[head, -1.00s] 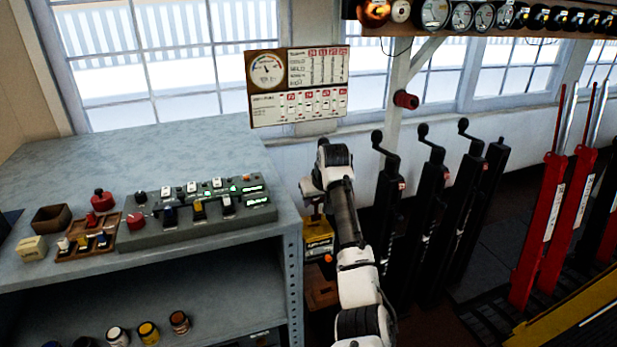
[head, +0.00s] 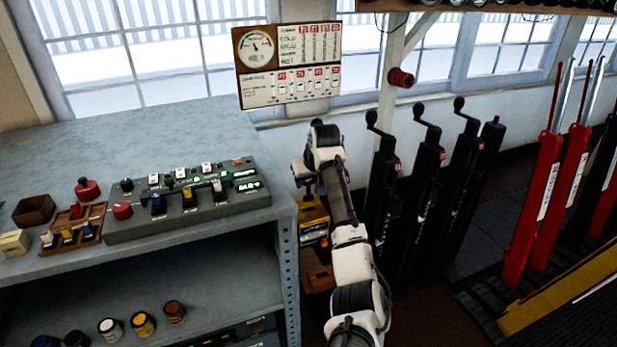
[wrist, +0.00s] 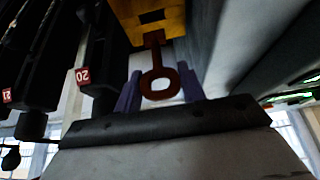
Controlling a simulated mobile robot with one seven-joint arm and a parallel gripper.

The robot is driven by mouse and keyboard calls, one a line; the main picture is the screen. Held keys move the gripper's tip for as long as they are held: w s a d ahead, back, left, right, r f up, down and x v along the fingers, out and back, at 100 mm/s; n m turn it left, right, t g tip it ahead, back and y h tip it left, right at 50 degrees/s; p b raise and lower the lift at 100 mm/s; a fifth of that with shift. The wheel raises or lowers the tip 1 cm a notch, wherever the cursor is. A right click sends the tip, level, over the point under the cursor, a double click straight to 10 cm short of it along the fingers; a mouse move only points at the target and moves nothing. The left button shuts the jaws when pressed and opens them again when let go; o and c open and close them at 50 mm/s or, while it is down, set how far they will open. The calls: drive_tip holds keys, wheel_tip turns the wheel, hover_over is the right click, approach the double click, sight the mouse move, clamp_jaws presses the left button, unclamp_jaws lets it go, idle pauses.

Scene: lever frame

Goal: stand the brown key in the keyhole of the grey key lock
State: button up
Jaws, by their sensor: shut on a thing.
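The brown key (wrist: 160,83) has a ring-shaped bow and a straight shaft. In the wrist view it sits between the two purple-grey fingers of my gripper (wrist: 159,90), which is shut on it. Its shaft points towards a yellow box (wrist: 178,20) with a dark slot; whether the tip touches the box is unclear. In the head view my gripper (head: 308,186) is just above the yellow box (head: 313,222), right of the bench, and the key is hidden there. I cannot pick out the grey key lock with certainty in either view.
A grey bench (head: 120,130) at left bears a grey switch console (head: 224,206) and a wooden tray of coloured pieces (head: 72,230). Black crank stands (head: 422,190) rise close to the right of my arm. Red levers (head: 535,205) stand farther right.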

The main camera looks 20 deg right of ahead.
sight(309, 200)
wheel_tip(309, 200, down, 2)
drive_tip(key=shift+b, duration=0.45)
drive_tip(key=shift+p, duration=0.35)
drive_tip(key=shift+f, duration=0.1)
idle(0.4)
drive_tip(key=shift+f+b, duration=0.9)
drive_tip(key=shift+f, duration=2)
drive_tip(key=o, duration=1)
